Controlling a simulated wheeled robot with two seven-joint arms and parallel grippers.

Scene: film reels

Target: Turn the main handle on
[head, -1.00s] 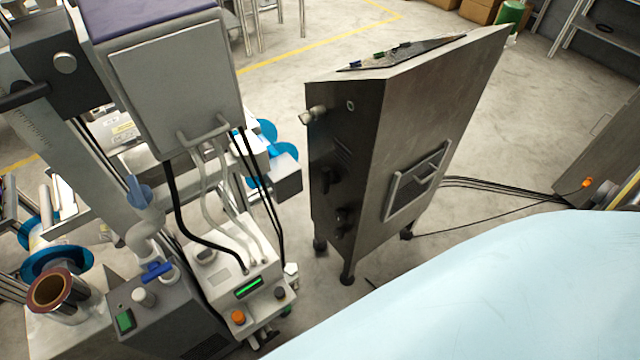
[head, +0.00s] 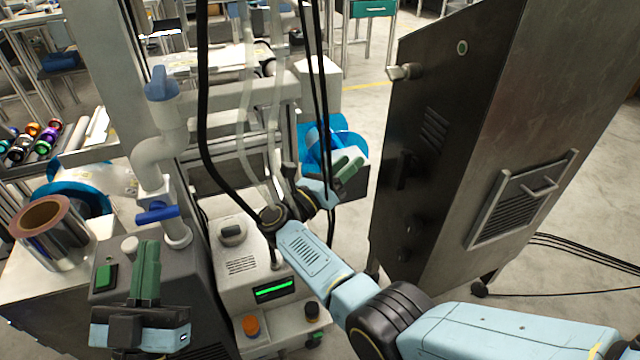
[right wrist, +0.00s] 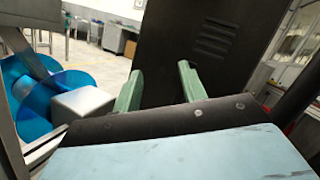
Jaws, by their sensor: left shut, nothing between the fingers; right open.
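The dark metal cabinet (head: 445,120) stands at the right of the head view. Its narrow side carries a silver handle (head: 405,71) near the top and dark handles or knobs (head: 405,168) lower down; which one is the main handle I cannot tell. My right gripper (head: 350,166) is open and empty, left of the cabinet and apart from it. In the right wrist view its green fingers (right wrist: 160,68) point toward the cabinet's dark vented face (right wrist: 205,45). My left gripper (head: 148,250) is shut and empty at the lower left, in front of the grey control box.
A white control unit (head: 250,265) with a green display and buttons stands between my grippers. A pipe with a blue valve handle (head: 157,213) rises behind my left gripper. Black cables hang near my right gripper. Blue reels (head: 325,140) lie behind it. Floor is open behind the cabinet.

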